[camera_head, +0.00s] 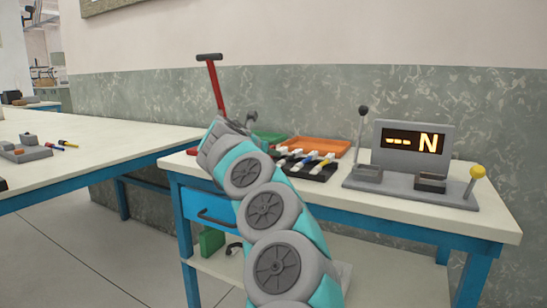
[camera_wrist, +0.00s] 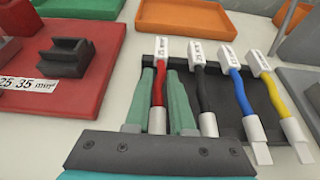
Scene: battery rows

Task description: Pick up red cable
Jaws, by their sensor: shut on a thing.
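The red cable (camera_wrist: 159,82) has a white label (camera_wrist: 163,50) at its far end and a metal lug at its near end. In the wrist view it lies between the teal fingers of my gripper (camera_wrist: 161,94), which are shut on it. It is at the left end of a row with a black cable (camera_wrist: 204,88), a blue cable (camera_wrist: 239,92) and a yellow cable (camera_wrist: 278,94) on a black rack (camera_wrist: 220,105). I cannot tell whether the red cable is lifted clear. In the head view my arm hides my gripper; the rack (camera_head: 322,172) shows beside the arm.
An orange tray (camera_head: 330,149) and a green tray (camera_head: 268,137) lie behind the rack. A red-based tool (camera_wrist: 90,80) marked 25 35 mm² is left of my gripper; a tall red lever (camera_head: 216,86) rises there. A grey device (camera_head: 405,193) with an N display stands right.

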